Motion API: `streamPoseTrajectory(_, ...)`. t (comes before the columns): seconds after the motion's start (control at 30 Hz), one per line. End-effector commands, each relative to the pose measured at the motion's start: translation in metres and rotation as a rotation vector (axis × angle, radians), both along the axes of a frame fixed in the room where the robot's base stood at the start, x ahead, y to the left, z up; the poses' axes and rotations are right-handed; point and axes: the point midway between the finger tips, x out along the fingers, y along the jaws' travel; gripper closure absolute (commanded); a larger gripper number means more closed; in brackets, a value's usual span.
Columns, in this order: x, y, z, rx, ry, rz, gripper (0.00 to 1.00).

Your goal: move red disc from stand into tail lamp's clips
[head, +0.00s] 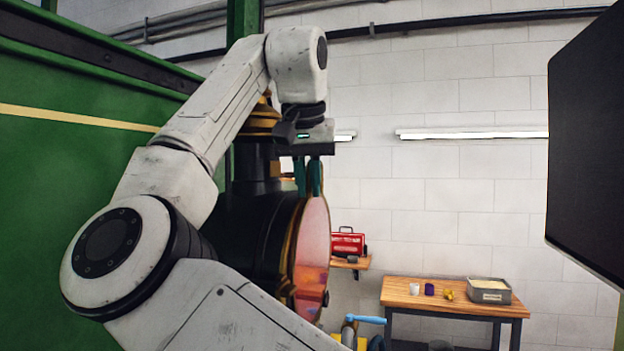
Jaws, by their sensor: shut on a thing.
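The tail lamp (243,235) is a black drum with a brass rim, mounted beside the green tram body. The red disc (313,245) is translucent and pinkish. It stands upright and nearly edge-on at the lamp's front face. My gripper (308,190) points down from above with dark teal fingers, shut on the disc's top edge. I cannot tell from this view whether the disc touches the lamp's rim or sits in its clips. The clips are not clearly seen, and I cannot make out the disc's stand.
A red case (347,243) sits on a small wall shelf. A wooden table (455,307) at the right holds a white cup, a purple item, a yellow item and a grey bin (489,290). A blue handle (365,319) shows below the lamp. A dark panel (590,150) fills the right edge.

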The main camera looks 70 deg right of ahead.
Motion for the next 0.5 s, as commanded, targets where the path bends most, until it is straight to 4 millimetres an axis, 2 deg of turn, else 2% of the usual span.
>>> streamPoseTrajectory(0.5, 0.0019, 0.0, -0.0088, 0.016, 0.006, 0.001, 1.0)
